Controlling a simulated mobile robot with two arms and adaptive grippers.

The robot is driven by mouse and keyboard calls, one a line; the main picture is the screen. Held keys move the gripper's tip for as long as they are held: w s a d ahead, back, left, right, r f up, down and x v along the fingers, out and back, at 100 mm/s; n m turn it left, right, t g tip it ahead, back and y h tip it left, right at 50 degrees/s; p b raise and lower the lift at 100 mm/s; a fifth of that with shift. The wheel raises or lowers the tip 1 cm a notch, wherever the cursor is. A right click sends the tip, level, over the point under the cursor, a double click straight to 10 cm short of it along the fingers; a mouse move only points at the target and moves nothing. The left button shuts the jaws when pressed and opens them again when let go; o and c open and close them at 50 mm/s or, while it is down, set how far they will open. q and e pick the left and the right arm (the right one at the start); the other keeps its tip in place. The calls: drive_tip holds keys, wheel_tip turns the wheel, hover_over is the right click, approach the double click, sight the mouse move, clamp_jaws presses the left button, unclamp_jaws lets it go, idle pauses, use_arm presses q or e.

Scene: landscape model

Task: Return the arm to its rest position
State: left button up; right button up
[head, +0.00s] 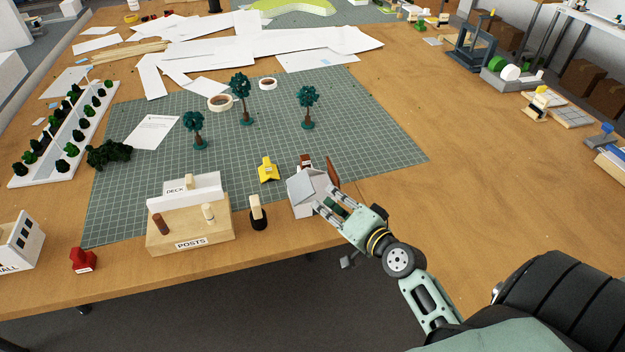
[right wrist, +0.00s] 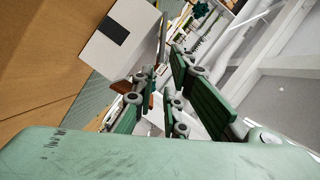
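My right gripper (head: 322,202) reaches in from the lower right over the table's front edge. Its two fingers are apart in both views, and I see nothing clamped between them; in the right wrist view the fingers (right wrist: 160,95) point away from the camera. In the head view the fingertips overlap a small grey-white box-like model (head: 301,207) with brown upright pieces (head: 333,171) behind it. Whether they touch it I cannot tell. My left gripper is not in the head view.
The deck-and-posts stand (head: 190,242), a dark peg piece (head: 257,213) and a yellow piece (head: 268,170) are left of the gripper. Teal model trees (head: 308,105) stand on the green cutting mat (head: 365,130).

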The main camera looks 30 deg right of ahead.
drive_tip(key=s+a+f+n+g+y, duration=0.2)
drive_tip(key=s+a+f+n+g, duration=0.1)
drive_tip(key=s+a+n, duration=0.3)
drive_tip(key=s+a+f+n+g+y, duration=0.1)
drive_tip(key=s+a+f+n+g, duration=0.2)
drive_tip(key=a, duration=0.5)
drive_tip(key=s+d+n+g+h, duration=0.2)
drive_tip(key=s+n+g+h, duration=0.3)
drive_tip(key=s, duration=1)
wheel_tip(320, 180, down, 29)
drive_tip(key=s+g, duration=0.2)
drive_tip(key=g, duration=0.1)
drive_tip(key=s+d+f, duration=0.2)
drive_tip(key=s+f, duration=1.2)
drive_tip(key=s, duration=0.2)
drive_tip(key=shift+s+d+g+y, duration=0.25)
drive_tip(key=shift+d+g+y, duration=0.05)
drive_tip(key=shift+g, duration=0.1)
